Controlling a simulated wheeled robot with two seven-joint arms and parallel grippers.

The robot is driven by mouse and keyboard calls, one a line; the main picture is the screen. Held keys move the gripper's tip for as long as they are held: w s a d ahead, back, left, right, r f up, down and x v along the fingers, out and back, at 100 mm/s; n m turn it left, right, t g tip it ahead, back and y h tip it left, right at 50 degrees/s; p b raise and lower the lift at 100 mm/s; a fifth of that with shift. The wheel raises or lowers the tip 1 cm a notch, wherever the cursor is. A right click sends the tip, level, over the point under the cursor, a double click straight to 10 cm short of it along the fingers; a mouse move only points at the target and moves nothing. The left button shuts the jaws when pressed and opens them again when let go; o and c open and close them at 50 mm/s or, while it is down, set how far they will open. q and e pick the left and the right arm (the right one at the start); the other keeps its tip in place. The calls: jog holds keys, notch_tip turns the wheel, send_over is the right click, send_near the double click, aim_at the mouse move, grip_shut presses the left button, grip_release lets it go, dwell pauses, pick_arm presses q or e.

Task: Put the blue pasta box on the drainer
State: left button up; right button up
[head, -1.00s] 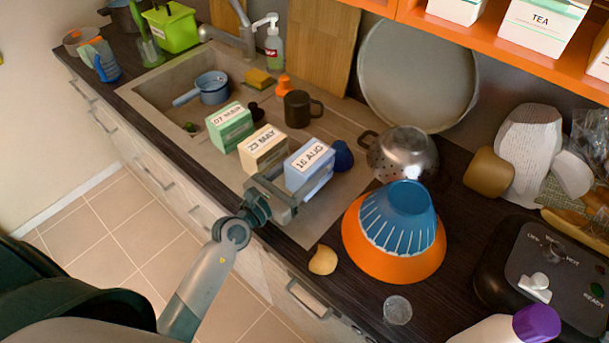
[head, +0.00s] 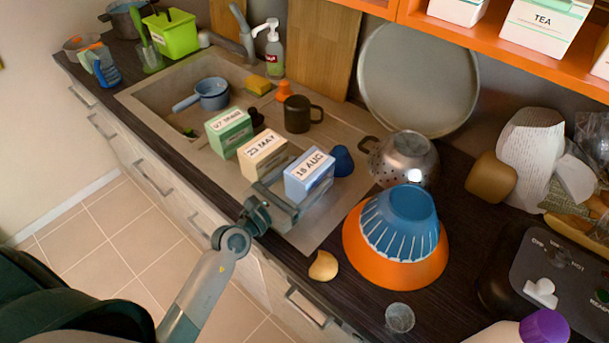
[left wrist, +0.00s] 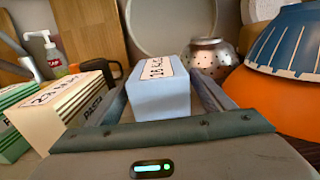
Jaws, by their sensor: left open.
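The blue pasta box (head: 309,177), labelled 16 AUG, stands upright on the grey drainer (head: 340,200) beside the sink. It also shows in the left wrist view (left wrist: 160,95). My left gripper (head: 292,195) is open, with its fingers on either side of the blue box. In the left wrist view a finger (left wrist: 215,98) runs along its right side with a visible gap. The box's lower part is partly hidden by the gripper. My right gripper is not in view.
A beige box (head: 262,155) and a green box (head: 229,130) stand in a row left of the blue box. A dark blue cup (head: 342,160), a colander (head: 404,158) and blue and orange bowls (head: 395,265) are close on the right. A black mug (head: 298,113) is behind.

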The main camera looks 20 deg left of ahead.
pick_arm(q)
jog(key=b+v, duration=0.3)
jog(key=v, duration=0.7)
jog(key=shift+s+a, duration=0.1)
jog(key=shift+s, duration=0.25)
jog(key=shift+s+a+r+b, duration=0.15)
jog(key=shift+s+a+b, duration=0.15)
jog(key=shift+s, duration=0.3)
